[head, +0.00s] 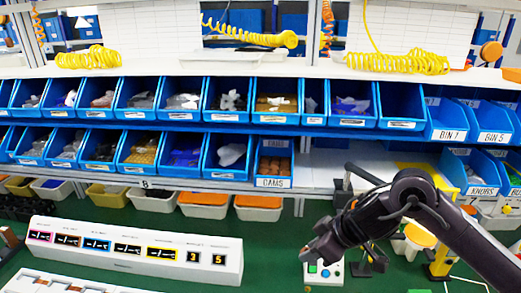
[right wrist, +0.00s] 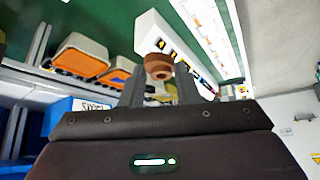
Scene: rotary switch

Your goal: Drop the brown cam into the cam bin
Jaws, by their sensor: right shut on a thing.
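The brown cam (right wrist: 158,66) is a small round piece between the fingertips of my right gripper (right wrist: 160,88) in the right wrist view. The gripper is shut on it. In the head view my right gripper (head: 318,250) hangs over the green worktop, in front of and below the cam bin. The cam there is mostly hidden by the gripper. The cam bin (head: 272,183) is a blue bin labelled CAMS at the right end of the lower bin row, with brown pieces inside. Its label also shows upside down in the right wrist view (right wrist: 95,105). My left gripper is not in view.
A long white panel (head: 135,262) with coloured displays stands on the green worktop at left. White and orange trays (head: 258,207) sit under the shelf. A small button box (head: 324,272) is just below my right gripper. Blue bins (head: 470,122) stand at right.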

